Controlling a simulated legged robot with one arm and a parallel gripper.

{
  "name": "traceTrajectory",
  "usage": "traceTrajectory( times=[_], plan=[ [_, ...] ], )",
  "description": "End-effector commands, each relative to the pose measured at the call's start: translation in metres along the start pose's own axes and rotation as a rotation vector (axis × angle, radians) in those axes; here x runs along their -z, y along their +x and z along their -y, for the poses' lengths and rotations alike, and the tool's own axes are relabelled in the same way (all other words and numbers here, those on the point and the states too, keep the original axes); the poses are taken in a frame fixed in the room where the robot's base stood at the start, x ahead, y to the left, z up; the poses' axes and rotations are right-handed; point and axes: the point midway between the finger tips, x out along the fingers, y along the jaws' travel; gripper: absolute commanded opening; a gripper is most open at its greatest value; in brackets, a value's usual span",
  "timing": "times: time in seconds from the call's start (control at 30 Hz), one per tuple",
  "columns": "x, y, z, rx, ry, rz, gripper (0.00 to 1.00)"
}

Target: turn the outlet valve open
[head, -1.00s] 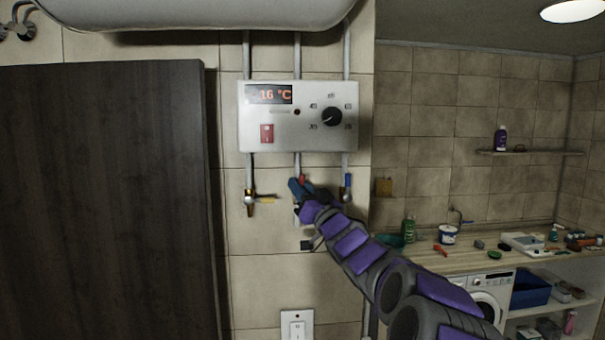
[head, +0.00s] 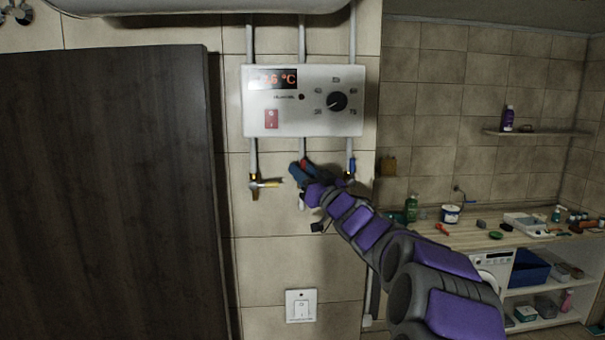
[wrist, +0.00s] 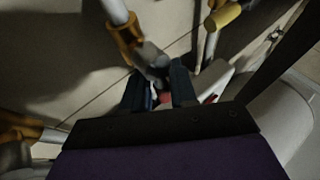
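Three pipes come down from the white heater control box, each with a valve. The left valve has a yellow handle (head: 266,184) pointing right. The middle valve has a red part (head: 303,163), mostly hidden behind my gripper. The right valve has a blue part (head: 351,166). I cannot tell by a label which is the outlet. My gripper (head: 297,173) is at the middle valve. In the wrist view its two dark blue fingers (wrist: 158,90) are apart, with a grey fitting and a red piece (wrist: 165,97) at the gap. Firm contact is not clear.
The control box (head: 303,126) with display and dial is above my gripper. A white wall switch (head: 301,306) is below. A dark panel (head: 105,200) stands at left. A cluttered counter (head: 470,232) is at right.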

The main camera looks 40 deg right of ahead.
Motion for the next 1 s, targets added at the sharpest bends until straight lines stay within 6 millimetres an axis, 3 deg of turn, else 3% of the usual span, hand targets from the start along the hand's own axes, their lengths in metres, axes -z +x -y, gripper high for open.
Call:
traceTrajectory(
  times=[0.1, 0.47, 0.57, 1.0],
  plan=[
    [0.0, -0.001, 0.0, 0.0, 0.001, 0.001, 0.38],
    [-0.001, -0.009, 0.001, -0.001, 0.002, 0.002, 0.38],
    [0.001, -0.022, 0.0, -0.001, 0.0, -0.001, 0.38],
    [-0.003, -0.114, -0.003, -0.006, 0.0, 0.003, 0.38]
  ],
)
